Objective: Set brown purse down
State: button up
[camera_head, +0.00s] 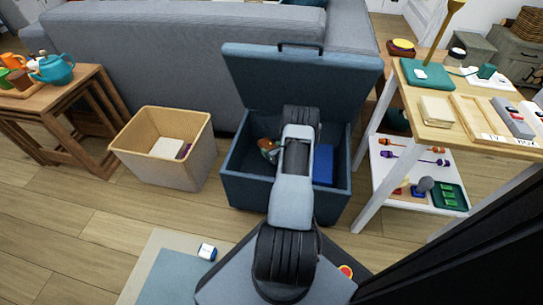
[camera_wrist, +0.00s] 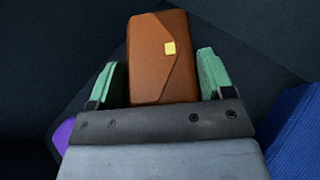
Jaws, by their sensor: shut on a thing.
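In the wrist view the brown purse (camera_wrist: 150,75), with a flap and a small gold clasp, sits between the green-padded fingers of my gripper (camera_wrist: 160,72). My gripper is shut on it. Dark walls or floor surround the purse. In the head view my arm reaches down into an open dark blue storage ottoman (camera_head: 240,195), lid raised at the back. The arm hides my gripper and most of the inside there. A small brownish thing (camera_head: 268,147) shows left of the arm inside; I cannot tell whether it is the purse.
A blue thing (camera_head: 323,165) lies inside the ottoman, right of my arm; a purple thing (camera_wrist: 64,135) shows at the wrist view's left. A woven bin (camera_head: 135,165) stands left, a wooden table (camera_head: 440,135) right. A grey sofa (camera_head: 180,60) is behind. A small white-blue object (camera_head: 207,252) lies in front.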

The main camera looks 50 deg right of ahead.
jog(key=shift+f+b, duration=0.6)
jog(key=shift+f, duration=0.85)
jog(key=shift+f, duration=0.1)
jog(key=shift+f, duration=0.5)
jog(key=o, duration=0.9)
jog(key=shift+o, duration=0.2)
